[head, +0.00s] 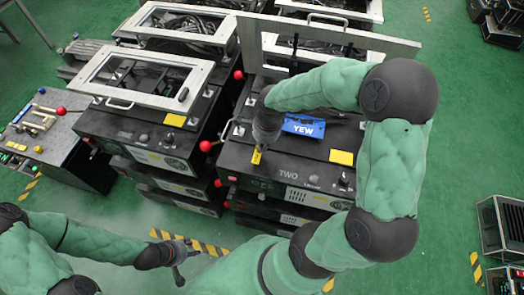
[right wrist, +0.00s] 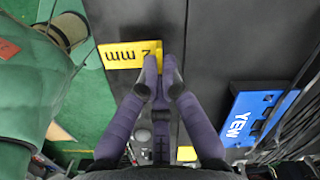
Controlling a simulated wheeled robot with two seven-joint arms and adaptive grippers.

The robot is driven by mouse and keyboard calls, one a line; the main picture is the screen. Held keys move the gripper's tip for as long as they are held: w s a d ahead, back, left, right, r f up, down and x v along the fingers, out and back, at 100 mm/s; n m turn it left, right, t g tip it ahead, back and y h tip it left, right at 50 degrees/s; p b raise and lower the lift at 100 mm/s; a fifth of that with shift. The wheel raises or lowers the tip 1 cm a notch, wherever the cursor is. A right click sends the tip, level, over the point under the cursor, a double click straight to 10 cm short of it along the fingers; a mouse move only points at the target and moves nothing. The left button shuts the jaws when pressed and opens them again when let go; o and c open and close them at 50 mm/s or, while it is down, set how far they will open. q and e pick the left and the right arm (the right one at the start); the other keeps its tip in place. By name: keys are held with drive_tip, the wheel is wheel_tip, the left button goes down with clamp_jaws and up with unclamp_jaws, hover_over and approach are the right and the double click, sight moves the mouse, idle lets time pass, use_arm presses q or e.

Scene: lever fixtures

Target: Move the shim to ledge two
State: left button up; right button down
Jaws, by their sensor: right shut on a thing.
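The shim is a small yellow plate marked "2 mm" (right wrist: 122,55) in the right wrist view. In the head view a small part of the yellow shim (head: 257,157) shows at the tips of my right gripper (head: 260,146). My right gripper (right wrist: 161,80) is shut on one edge of the shim. The shim is over the black fixture marked TWO (head: 270,170), near its front left. I cannot tell whether it touches the surface. My left gripper (head: 184,261) is low in front of the fixtures, away from the shim; its opening is unclear.
A blue YEW block (head: 304,126) lies on fixture TWO, right of my right gripper; it also shows in the right wrist view (right wrist: 246,116). A yellow patch (head: 341,157) is farther right. Red-knobbed levers (head: 206,146) stand at the left side. A neighbouring fixture (head: 135,120) is left.

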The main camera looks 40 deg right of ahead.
drive_tip(key=shift+w+f+b, duration=0.1)
drive_tip(key=shift+f+b, duration=0.35)
drive_tip(key=shift+f, duration=1.25)
drive_tip(key=shift+f, duration=0.15)
drive_tip(key=c, duration=1.4)
unclamp_jaws()
drive_tip(key=shift+c, duration=0.2)
wheel_tip(320, 180, up, 12)
drive_tip(key=s+p, duration=0.1)
drive_tip(key=p, duration=0.3)
drive_tip(key=shift+d, duration=0.4)
